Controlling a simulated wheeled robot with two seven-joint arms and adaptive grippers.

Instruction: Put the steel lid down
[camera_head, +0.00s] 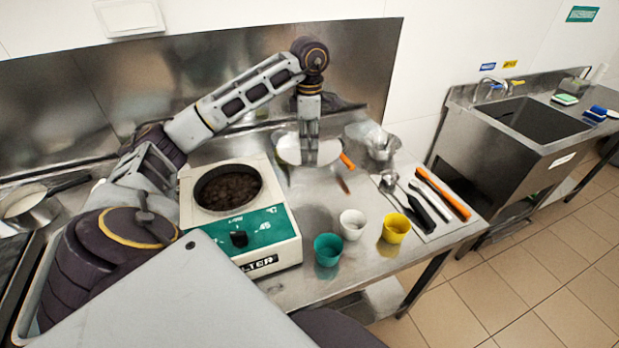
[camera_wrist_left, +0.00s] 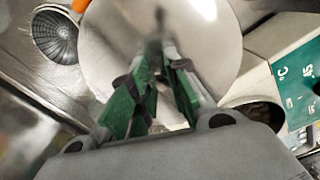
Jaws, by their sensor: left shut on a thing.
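My left gripper (camera_head: 309,158) reaches over the back of the steel table and points down. It is shut on the steel lid (camera_head: 289,151), a pale shiny disc partly hidden behind the fingers. In the left wrist view the lid (camera_wrist_left: 210,32) fills the upper middle, with the green-padded fingers of my left gripper (camera_wrist_left: 161,62) closed at it. I cannot tell whether the lid touches the table. The batch freezer (camera_head: 283,250), white with a teal panel, stands left of the lid. Its round top opening is uncovered and shows dark contents. My right gripper is not in view.
An orange-handled tool (camera_head: 347,161) and a metal bowl (camera_head: 382,148) lie close right of the lid. Teal (camera_head: 327,250), white (camera_head: 352,224) and yellow (camera_head: 396,229) cups stand in front. Several utensils lie on a mat at right. A steel wall (camera_head: 365,70) backs the table (camera_head: 300,287).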

